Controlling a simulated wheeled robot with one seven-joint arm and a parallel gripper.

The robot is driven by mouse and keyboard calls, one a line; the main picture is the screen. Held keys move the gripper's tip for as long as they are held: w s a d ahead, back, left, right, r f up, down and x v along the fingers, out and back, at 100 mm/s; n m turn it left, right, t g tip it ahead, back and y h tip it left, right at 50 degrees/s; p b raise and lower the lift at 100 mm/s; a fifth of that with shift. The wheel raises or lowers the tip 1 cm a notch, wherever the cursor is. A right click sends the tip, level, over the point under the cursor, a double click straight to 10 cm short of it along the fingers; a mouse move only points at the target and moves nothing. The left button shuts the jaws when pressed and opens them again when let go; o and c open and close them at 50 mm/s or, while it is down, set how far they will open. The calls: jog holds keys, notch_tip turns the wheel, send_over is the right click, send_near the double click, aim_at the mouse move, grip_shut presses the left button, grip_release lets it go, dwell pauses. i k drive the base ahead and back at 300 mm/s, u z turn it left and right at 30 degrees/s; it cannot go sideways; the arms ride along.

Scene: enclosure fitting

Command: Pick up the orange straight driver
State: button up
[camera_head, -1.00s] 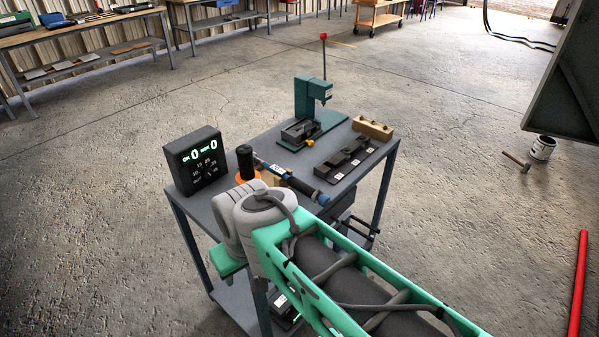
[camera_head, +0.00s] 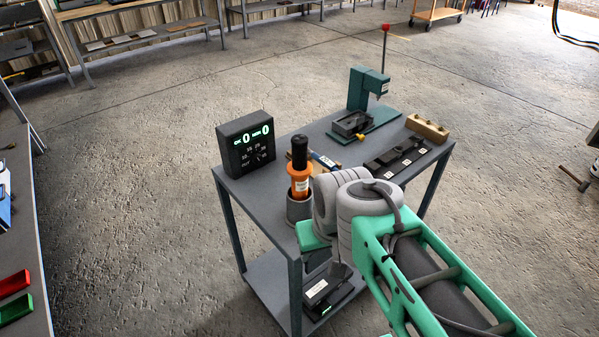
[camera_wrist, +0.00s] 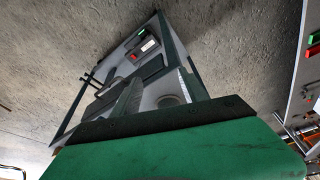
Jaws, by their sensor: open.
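The orange straight driver (camera_head: 300,183) stands upright in a grey cup-like holder (camera_head: 299,208) at the near left part of the table in the head view. Its top is black and its middle orange. My arm's grey wrist is just right of it in the picture, apart from the driver as far as I can tell. My gripper (camera_wrist: 160,88) shows partly in the wrist view, behind a large green part of my arm; it is open and holds nothing I can see. In the head view the gripper's fingers are hidden. I cannot make out the driver in the wrist view.
A black counter display (camera_head: 246,144) stands left of the driver. A green press (camera_head: 366,100), a dark block tray (camera_head: 398,157) and a tan block (camera_head: 427,128) stand further right. A bench with red and green bins (camera_head: 15,283) is at far left.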

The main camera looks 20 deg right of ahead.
aim_at(300, 170)
jog(key=u, duration=0.5)
jog(key=k, duration=0.6)
jog(key=u, duration=1)
jog(key=i, duration=1)
jog(key=z, duration=0.35)
jog(key=i, duration=0.85)
jog(key=z, duration=0.6)
